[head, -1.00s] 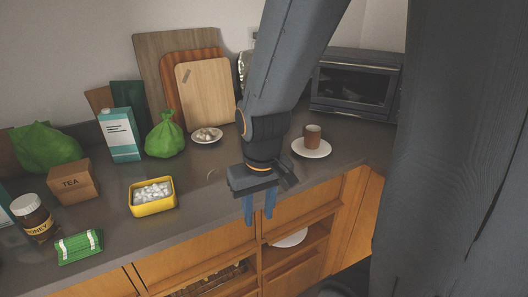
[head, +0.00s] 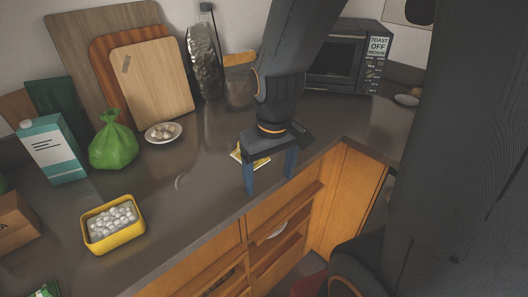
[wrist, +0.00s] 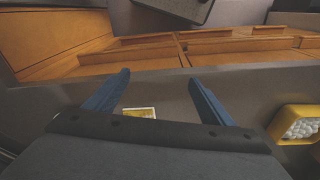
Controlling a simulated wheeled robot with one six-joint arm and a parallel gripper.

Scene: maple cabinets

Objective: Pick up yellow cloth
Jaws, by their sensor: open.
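The yellow cloth (head: 238,154) lies flat on the grey counter in the head view, with yellow and pale areas. It is partly hidden behind my gripper. A small yellow and pale patch, likely the cloth (wrist: 140,112), shows between my fingers in the wrist view, partly cut off by the gripper body. My gripper (head: 269,183) is open and empty, its two blue fingers pointing down by the counter's front edge. The fingers (wrist: 158,78) are spread apart in the wrist view. The cloth is not between the fingertips.
A yellow tub of white pieces (head: 113,224) stands left on the counter. Behind it are a green bag (head: 113,146), a carton (head: 54,150), a small plate (head: 163,134) and cutting boards (head: 152,85). A dark toaster oven (head: 345,60) stands at the back. Wooden cabinets (head: 215,268) lie below.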

